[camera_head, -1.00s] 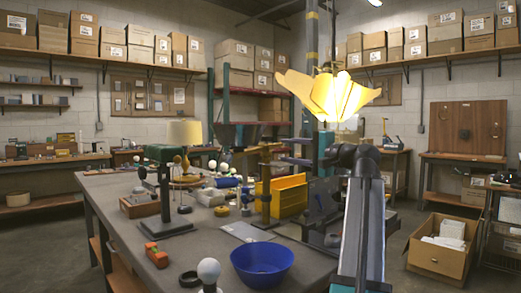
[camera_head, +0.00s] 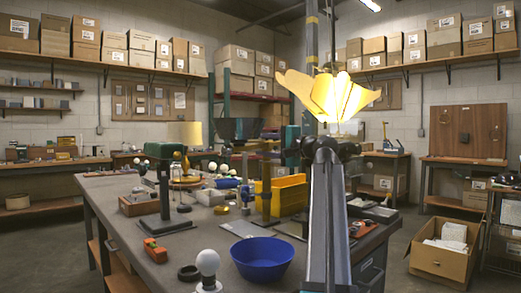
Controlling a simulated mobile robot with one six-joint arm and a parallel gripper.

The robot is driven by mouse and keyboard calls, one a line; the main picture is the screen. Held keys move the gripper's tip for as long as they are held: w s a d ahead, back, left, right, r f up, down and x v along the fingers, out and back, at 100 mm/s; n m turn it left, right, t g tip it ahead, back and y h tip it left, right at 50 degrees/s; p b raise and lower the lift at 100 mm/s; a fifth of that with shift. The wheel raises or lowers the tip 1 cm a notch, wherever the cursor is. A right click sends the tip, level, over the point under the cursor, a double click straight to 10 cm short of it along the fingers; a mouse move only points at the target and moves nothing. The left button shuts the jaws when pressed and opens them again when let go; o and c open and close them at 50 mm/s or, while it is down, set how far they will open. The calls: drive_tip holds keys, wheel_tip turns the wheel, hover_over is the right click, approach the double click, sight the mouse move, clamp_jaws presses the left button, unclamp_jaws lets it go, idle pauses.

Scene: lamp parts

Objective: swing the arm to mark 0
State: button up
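A post (camera_head: 266,185) stands on the table with a crosspiece near its top, beside a yellow bin (camera_head: 289,192). It may be the arm that swings, but I cannot tell. I cannot read any mark or number 0 in this view. My own arm rises through the foreground right of the bin, and its dark joint is below a glowing yellow petal lampshade (camera_head: 328,95). The outer end of my arm blends into dark parts left of that joint. I cannot make out the gripper's fingers or whether they hold anything.
A blue bowl (camera_head: 261,259), a white bulb (camera_head: 208,264) and an orange block (camera_head: 155,250) are on the near part of the grey table (camera_head: 205,240). A green-topped stand (camera_head: 165,190) and a cream lamp (camera_head: 185,137) stand farther left. An open carton (camera_head: 440,262) is on the floor at right.

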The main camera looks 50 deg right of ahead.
drive_tip(key=shift+w, duration=0.85)
clamp_jaws()
